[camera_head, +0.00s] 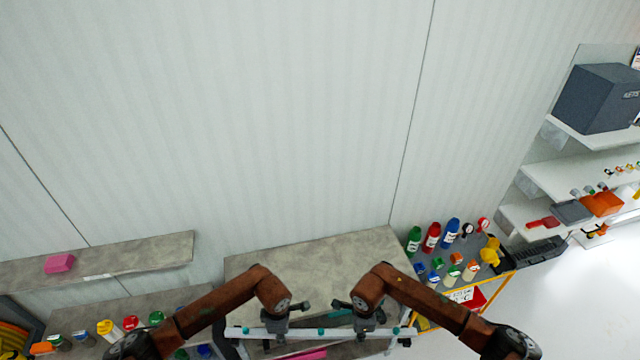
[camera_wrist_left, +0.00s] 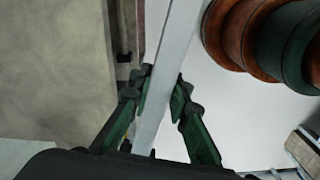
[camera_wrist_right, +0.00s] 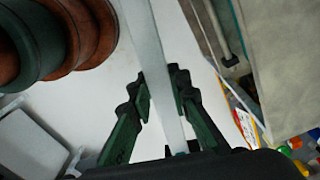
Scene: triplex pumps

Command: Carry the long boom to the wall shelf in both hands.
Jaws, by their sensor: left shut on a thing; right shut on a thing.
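The long boom (camera_head: 300,333) is a pale straight bar with teal marks. It lies level across the bottom middle of the head view, in front of a grey-topped table. My left gripper (camera_head: 275,328) is shut on its left part, and my right gripper (camera_head: 366,328) is shut on its right part. The pale bar runs between the green fingers in the left wrist view (camera_wrist_left: 177,45) and the right wrist view (camera_wrist_right: 152,50). A grey wall shelf (camera_head: 130,256) is at the left, away from the boom, with a pink block (camera_head: 59,263) on it.
The grey table top (camera_head: 315,270) behind the boom looks bare. A trolley with several coloured bottles (camera_head: 432,238) stands to the right. A lower surface with coloured lidded containers (camera_head: 108,328) is at the left, under the wall shelf. White shelves (camera_head: 575,175) are at far right.

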